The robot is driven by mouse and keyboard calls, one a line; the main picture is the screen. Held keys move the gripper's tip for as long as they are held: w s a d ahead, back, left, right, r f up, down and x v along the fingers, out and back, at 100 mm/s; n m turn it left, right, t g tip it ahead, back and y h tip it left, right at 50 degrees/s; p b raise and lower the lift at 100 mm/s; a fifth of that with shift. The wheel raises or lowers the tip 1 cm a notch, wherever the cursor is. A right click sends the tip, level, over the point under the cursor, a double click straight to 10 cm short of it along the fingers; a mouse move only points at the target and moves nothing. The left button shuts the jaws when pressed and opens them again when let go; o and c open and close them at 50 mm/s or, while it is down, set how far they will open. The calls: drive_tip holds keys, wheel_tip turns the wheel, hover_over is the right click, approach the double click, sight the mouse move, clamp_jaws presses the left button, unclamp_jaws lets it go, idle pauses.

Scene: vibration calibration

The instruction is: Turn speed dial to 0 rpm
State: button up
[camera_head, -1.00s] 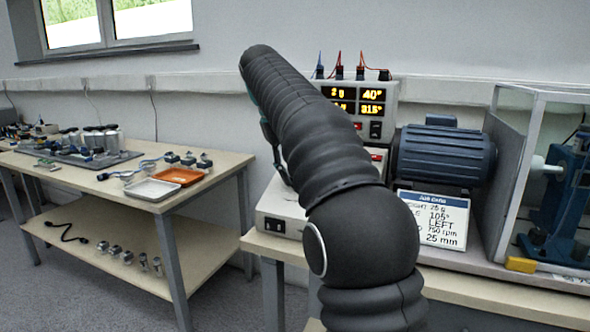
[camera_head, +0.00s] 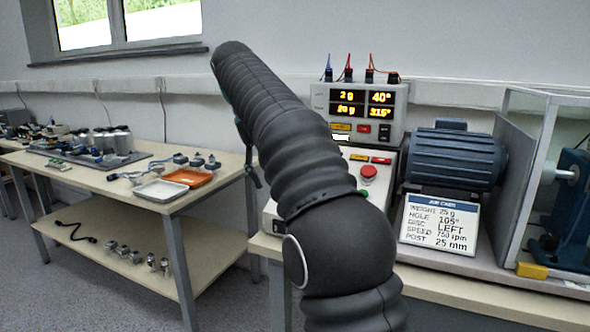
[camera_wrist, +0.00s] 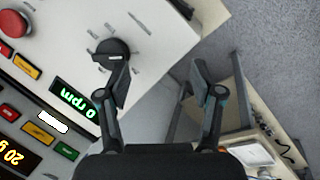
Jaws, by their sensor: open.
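The speed dial (camera_wrist: 110,53) is a round black knob on the light control panel (camera_wrist: 175,25), in the upper left of the wrist view. Its pointer lies among printed tick labels. The green display (camera_wrist: 75,98) beside it reads "0 rpm", upside down in this view. My gripper (camera_wrist: 160,72) is open and empty. Its left finger is right at the dial's lower edge, and I cannot tell whether it touches. Its right finger is off the panel's edge, over the floor and side table. In the head view, my arm hides the dial and gripper.
A red mushroom button (camera_head: 368,172) is on the panel. A display unit (camera_head: 400,125) stands behind it. A blue motor (camera_head: 455,155) and a job card (camera_head: 440,222) reading 750 rpm are to the right. A side table (camera_head: 215,185) with trays stands left.

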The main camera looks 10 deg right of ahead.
drive_tip(key=a, duration=0.5)
drive_tip(key=shift+s+a, duration=0.3)
drive_tip(key=shift+a, duration=0.05)
drive_tip(key=shift+d, duration=0.1)
